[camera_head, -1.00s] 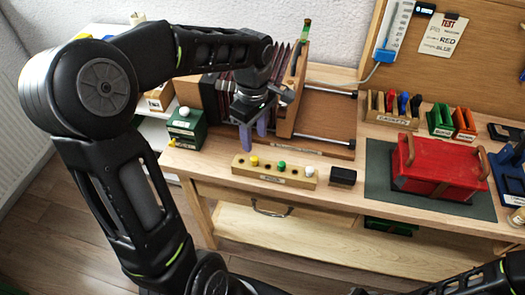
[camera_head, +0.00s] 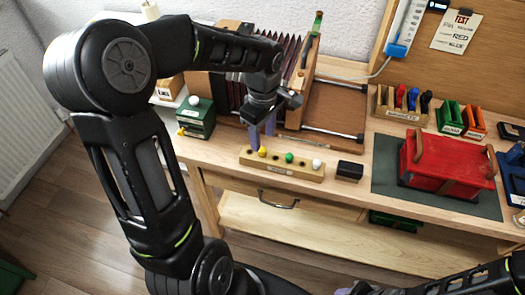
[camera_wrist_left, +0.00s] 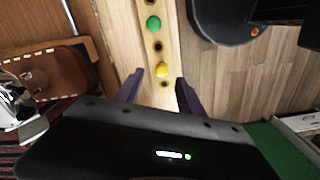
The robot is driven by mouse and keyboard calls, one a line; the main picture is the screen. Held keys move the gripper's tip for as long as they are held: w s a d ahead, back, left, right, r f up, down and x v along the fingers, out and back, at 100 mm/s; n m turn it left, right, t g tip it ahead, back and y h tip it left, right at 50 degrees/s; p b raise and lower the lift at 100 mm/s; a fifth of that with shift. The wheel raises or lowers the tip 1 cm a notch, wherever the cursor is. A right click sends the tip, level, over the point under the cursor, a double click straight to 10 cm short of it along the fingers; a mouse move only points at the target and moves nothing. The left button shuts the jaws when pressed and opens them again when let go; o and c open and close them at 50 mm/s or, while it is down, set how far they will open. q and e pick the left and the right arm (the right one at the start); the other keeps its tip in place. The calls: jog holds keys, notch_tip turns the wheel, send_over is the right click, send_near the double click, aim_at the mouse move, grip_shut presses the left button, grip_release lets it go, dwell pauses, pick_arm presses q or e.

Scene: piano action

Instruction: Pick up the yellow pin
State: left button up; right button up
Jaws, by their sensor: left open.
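The yellow pin (camera_head: 263,151) stands in a long wooden rack (camera_head: 284,173) near the front edge of the workbench. My left gripper (camera_head: 262,138) is open, its purple fingers pointing down just behind and above the yellow pin. In the left wrist view the yellow pin (camera_wrist_left: 162,70) shows between the two open fingertips (camera_wrist_left: 160,79), and no contact is visible. A green pin (camera_head: 289,158) and a white pin (camera_head: 317,163) stand further right in the rack. Part of my right arm shows at the bottom right; the state of its gripper (camera_head: 345,291) is unclear.
A black block (camera_head: 349,171) sits right of the rack. A green box with a white knob (camera_head: 195,118) stands to the left. A red case (camera_head: 445,165) rests on a dark mat at the right.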

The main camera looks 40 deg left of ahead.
aim_at(263, 149)
pick_arm(q)
notch_tip(263, 149, down, 5)
jog(key=shift+s+r+p, duration=0.15)
jog(key=shift+r+p, duration=0.05)
jog(key=shift+p, duration=0.3)
jog(key=shift+c, duration=0.5)
grip_shut()
